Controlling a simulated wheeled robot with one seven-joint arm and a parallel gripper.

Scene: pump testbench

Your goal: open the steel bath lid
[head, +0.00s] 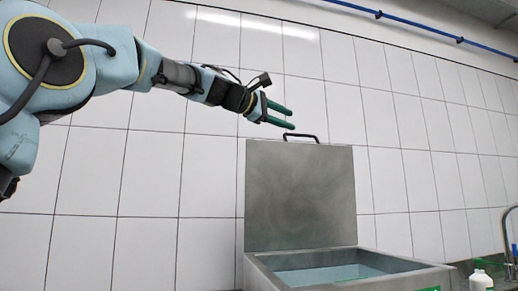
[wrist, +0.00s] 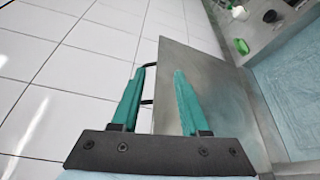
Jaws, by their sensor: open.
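The steel bath lid (head: 300,195) stands upright at the back of the steel bath (head: 408,262), and the bath below is uncovered with pale blue water in it. The lid's dark bar handle (head: 301,135) is on its top edge. My gripper (head: 291,118) is open and empty, its green fingers close above the handle in the head view. In the wrist view the lid (wrist: 212,88) lies beyond the fingers, and the left finger partly covers the handle (wrist: 147,102). Whether a finger touches the handle I cannot tell.
A white bottle (head: 480,281) and a tap (head: 506,232) are right of the bath. The wrist view also shows a green item (wrist: 241,46) on the counter. A white tiled wall (head: 210,160) is behind the lid. The space left of the lid looks clear.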

